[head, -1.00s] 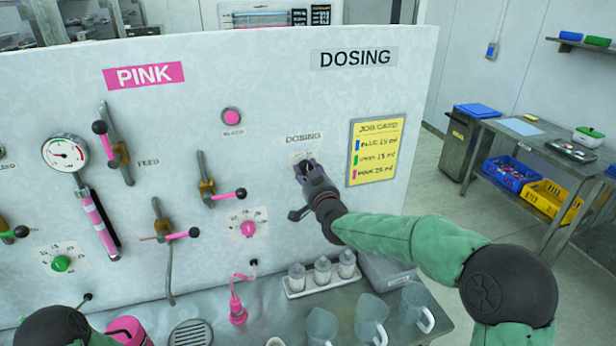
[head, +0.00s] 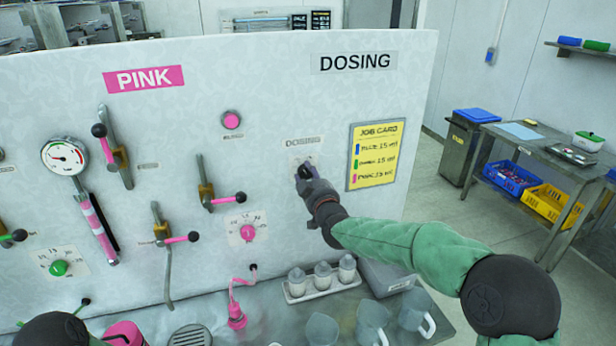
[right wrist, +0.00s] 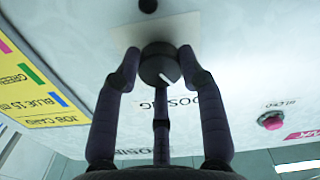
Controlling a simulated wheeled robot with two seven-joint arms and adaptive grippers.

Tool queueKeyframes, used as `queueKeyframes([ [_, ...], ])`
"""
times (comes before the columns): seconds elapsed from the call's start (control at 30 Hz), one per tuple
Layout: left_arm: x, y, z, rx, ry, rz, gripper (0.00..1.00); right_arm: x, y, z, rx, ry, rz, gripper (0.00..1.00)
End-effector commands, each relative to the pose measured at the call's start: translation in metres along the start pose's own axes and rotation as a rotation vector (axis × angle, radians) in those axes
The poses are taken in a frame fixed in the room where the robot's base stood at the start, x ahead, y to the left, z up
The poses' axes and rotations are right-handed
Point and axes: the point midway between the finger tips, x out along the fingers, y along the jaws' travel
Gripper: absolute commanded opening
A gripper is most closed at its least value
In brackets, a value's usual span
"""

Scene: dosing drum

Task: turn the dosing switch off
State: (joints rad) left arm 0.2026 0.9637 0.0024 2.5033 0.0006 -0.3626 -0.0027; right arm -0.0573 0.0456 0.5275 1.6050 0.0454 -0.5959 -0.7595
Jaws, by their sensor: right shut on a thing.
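The dosing switch is a round black knob with a white pointer mark, on the white panel under the small DOSING label; it shows in the head view (head: 305,171) and the right wrist view (right wrist: 158,66). My right gripper (head: 309,176) reaches it from the lower right. In the right wrist view its dark fingers (right wrist: 160,72) close around the knob, shut on it. The pointer slants to the lower right in that upside-down view. The scale plate (right wrist: 150,35) behind the knob is partly hidden. My left gripper is out of view.
A yellow job card (head: 375,155) hangs right of the switch. Left are a pink button (head: 231,120), valve levers and a pink dial (head: 247,232). Below, the steel counter holds a white tray of bottles (head: 321,279) and several clear jugs (head: 373,322).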

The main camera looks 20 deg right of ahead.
Motion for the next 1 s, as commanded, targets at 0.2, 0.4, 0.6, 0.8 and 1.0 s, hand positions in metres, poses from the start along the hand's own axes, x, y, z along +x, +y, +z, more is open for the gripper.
queueKeyframes([
  [0.2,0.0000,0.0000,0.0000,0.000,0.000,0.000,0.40,0.0000,0.0001,-0.0005,-0.011,0.001,0.000,0.08],
  [0.4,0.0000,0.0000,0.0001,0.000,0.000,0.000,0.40,0.0000,0.0000,-0.0005,-0.011,0.001,0.000,0.08],
  [0.6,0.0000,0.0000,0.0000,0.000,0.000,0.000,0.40,0.0000,0.0000,-0.0005,-0.010,0.001,0.000,0.64],
  [0.8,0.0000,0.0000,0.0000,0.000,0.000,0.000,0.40,0.0000,0.0000,-0.0002,-0.009,0.001,0.000,0.64],
  [1.0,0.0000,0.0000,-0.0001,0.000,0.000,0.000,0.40,-0.0080,0.0000,-0.0003,-0.009,0.000,0.000,0.64],
])
